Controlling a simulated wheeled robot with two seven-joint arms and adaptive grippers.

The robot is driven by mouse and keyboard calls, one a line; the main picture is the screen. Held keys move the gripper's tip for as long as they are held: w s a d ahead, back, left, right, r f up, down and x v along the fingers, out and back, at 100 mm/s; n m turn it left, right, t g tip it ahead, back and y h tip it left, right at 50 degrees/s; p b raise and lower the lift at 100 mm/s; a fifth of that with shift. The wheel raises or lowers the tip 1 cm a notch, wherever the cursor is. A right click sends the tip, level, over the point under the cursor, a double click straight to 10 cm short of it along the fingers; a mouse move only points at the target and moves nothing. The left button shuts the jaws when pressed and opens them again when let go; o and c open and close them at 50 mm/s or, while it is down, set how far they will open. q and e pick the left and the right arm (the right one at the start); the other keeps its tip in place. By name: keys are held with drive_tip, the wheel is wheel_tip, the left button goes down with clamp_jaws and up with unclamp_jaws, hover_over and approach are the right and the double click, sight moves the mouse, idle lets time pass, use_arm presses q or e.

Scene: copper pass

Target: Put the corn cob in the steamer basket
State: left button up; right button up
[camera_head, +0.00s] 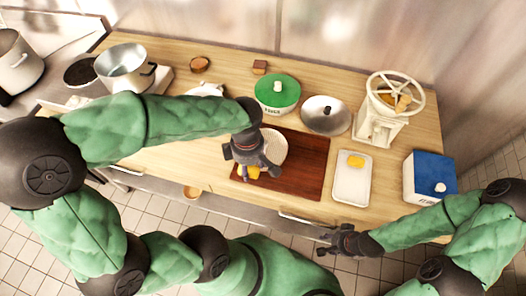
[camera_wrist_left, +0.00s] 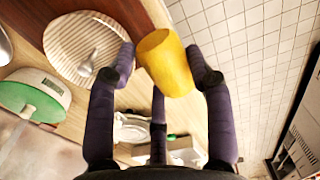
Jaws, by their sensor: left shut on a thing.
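A yellow corn cob (camera_wrist_left: 167,63) is between the fingers of my left gripper (camera_wrist_left: 166,70) in the left wrist view. In the head view the cob (camera_head: 252,173) shows as a small yellow patch under my left gripper (camera_head: 255,170), which is shut on it. A pale round ribbed dish, apparently the steamer basket (camera_head: 276,142), sits on the dark red-brown board, partly hidden by the gripper. In the wrist view the basket (camera_wrist_left: 70,45) lies left of the cob, which is apart from its middle. My right gripper (camera_head: 340,239) is low by the counter's front edge; its fingers are unclear.
A green-lidded pot (camera_head: 277,93), a metal lid (camera_head: 320,120) and a white hand-cranked machine (camera_head: 375,128) stand behind the board (camera_head: 305,172). A white tray (camera_head: 349,191) with a yellow piece and a blue-and-white box (camera_head: 428,176) are right. Metal pots stand left.

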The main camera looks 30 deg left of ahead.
use_arm(q)
drive_tip(key=w+f, duration=0.2)
drive_tip(key=w, duration=0.1)
drive_tip(key=w+a+f, duration=0.1)
drive_tip(key=w+f, duration=0.2)
drive_tip(key=w, duration=0.1)
drive_tip(key=w+a+f+b, duration=0.1)
drive_tip(key=w+f, duration=0.2)
drive_tip(key=shift+w, duration=0.15)
drive_tip(key=shift+w+a+f, duration=0.1)
drive_tip(key=shift+w+f, duration=0.15)
drive_tip(key=shift+f, duration=0.2)
drive_tip(key=shift+f+b, duration=0.3)
drive_tip(key=shift+f, duration=1.05)
drive_tip(key=shift+f+b, duration=0.25)
drive_tip(key=shift+b, duration=0.05)
drive_tip(key=o, duration=1)
drive_tip(key=shift+r, duration=0.1)
